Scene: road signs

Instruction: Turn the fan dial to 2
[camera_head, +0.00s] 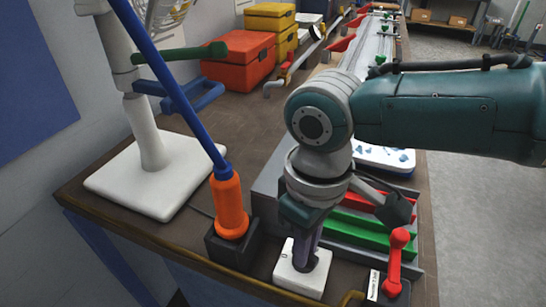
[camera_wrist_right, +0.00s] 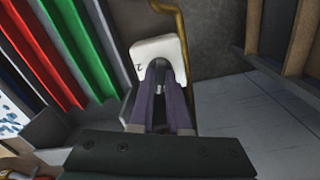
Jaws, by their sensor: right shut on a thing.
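The fan's dial unit is a small white block (camera_head: 297,279) at the front edge of the bench. It also shows in the right wrist view (camera_wrist_right: 151,47), with a small dark mark on its left side. My right gripper (camera_head: 304,258) points down onto the block, and its purple fingers (camera_wrist_right: 160,88) are shut on the knob in the middle of it. The knob is mostly hidden between the fingers, so its setting cannot be read. The white fan (camera_head: 148,130) stands on a square base at the left, its cage cut off by the top edge. My left gripper is not in view.
An orange-handled tool with a blue shaft (camera_head: 228,205) stands in a dark holder left of the block. Green and red trays (camera_head: 350,232) lie behind my right gripper, and a red handle (camera_head: 394,262) is close on the right. Red and yellow boxes (camera_head: 240,62) stand farther back.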

